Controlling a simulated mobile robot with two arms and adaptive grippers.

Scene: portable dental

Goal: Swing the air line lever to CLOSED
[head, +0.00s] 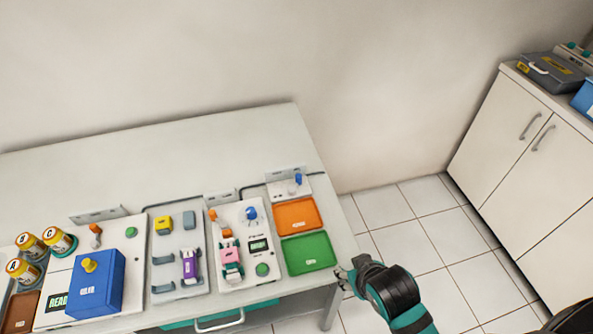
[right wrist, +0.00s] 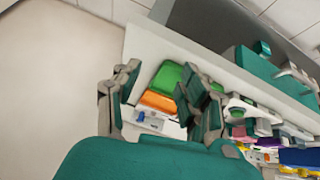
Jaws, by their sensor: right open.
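A small blue lever (head: 297,178) stands on a white plate (head: 277,190) at the back right of the table, beside a grey line; I take it for the air line lever. Its label is too small to read, so I cannot tell its marked position. A small blue part, likely this lever, shows in the right wrist view (right wrist: 140,117). My right gripper (head: 345,279) is off the table's right edge, in front of and apart from the lever. In the right wrist view the right gripper (right wrist: 160,80) has its fingers spread, with nothing between them. My left gripper is not in view.
An orange tray (head: 297,216) and a green tray (head: 308,252) lie just in front of the lever plate.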

